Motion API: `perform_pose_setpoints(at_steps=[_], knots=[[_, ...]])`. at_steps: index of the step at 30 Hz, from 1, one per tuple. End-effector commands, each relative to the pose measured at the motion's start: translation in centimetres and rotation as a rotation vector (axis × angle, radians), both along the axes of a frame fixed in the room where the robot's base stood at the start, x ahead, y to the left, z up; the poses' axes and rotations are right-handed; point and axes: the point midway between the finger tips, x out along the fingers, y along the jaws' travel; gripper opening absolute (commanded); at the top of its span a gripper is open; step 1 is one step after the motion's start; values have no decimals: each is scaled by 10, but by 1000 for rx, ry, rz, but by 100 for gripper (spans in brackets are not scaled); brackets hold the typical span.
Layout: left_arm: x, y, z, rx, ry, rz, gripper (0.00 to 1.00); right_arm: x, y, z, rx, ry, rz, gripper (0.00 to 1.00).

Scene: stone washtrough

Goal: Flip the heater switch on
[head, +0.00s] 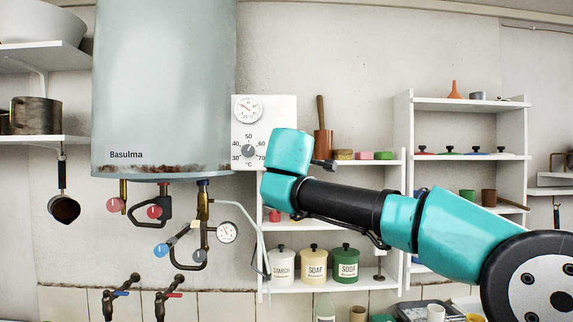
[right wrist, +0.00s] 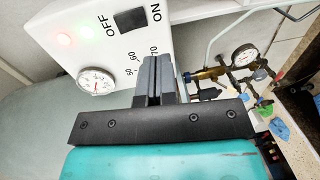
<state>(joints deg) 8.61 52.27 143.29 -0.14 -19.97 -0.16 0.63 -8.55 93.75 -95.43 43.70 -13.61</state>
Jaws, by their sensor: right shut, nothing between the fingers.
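The heater is a large pale-blue tank (head: 165,85) marked Basulma, with a white control box (head: 285,108) on its right side. In the right wrist view a black rocker switch (right wrist: 130,19) sits on the box between the printed words OFF and ON. I cannot tell which way it is tipped. A red lamp (right wrist: 64,39) and a green lamp (right wrist: 86,31) are beside it. My right gripper (right wrist: 154,62) is shut and empty, its fingertips in front of the dial scale, short of the switch. In the head view the fingers are not clearly visible. My left gripper is not in view.
The box also carries a round gauge (head: 247,109) and a temperature dial (head: 249,151). Pipes with valves and a pressure gauge (head: 227,232) hang under the tank. White shelves (head: 470,104) with jars stand behind my right arm.

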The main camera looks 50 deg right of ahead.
Motion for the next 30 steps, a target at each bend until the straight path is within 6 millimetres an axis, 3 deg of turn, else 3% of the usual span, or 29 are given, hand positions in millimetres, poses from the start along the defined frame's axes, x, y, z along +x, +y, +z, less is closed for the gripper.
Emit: perform_pose_setpoints(at_steps=[7, 22, 26, 30], knots=[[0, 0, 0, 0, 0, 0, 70, -19, 20, -3, 1, -1, 1, 0], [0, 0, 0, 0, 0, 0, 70, -21, 21, -4, 0, 0, 0, 0], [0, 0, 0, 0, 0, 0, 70, -16, 23, -9, 8, 9, 8, 0], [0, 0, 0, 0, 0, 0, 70, 8, 31, -35, 43, 47, 48, 0]])
